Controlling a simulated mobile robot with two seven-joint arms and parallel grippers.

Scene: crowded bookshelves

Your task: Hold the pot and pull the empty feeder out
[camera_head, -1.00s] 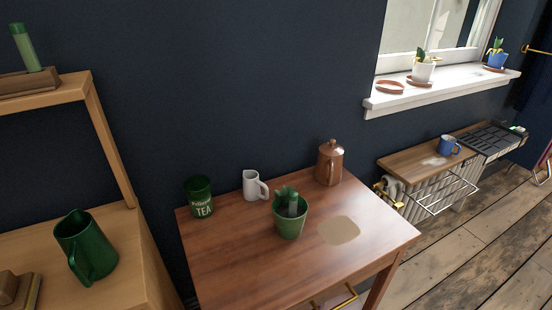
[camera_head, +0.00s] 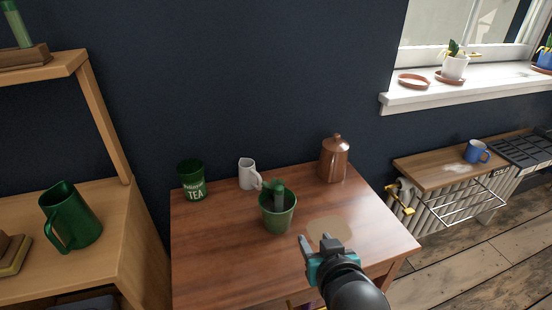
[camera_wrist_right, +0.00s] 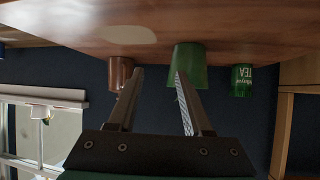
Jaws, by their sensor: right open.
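The green pot (camera_head: 277,222) stands upright on the wooden table, and a green upright feeder-like piece (camera_head: 279,190) sticks up out of it beside a small plant that is hard to make out. Whether the feeder is empty cannot be told. My right gripper (camera_head: 323,242) is open and empty, to the right and in front of the pot. In the right wrist view, which is upside down, the pot (camera_wrist_right: 190,60) lies beyond the open fingers (camera_wrist_right: 159,76), near the right-hand finger in the picture. The feeder is hidden there. My left gripper is not in view.
A pale round patch (camera_head: 328,229) marks the tabletop. A wooden shelf (camera_head: 135,235) with a green pitcher (camera_head: 68,217) is at left.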

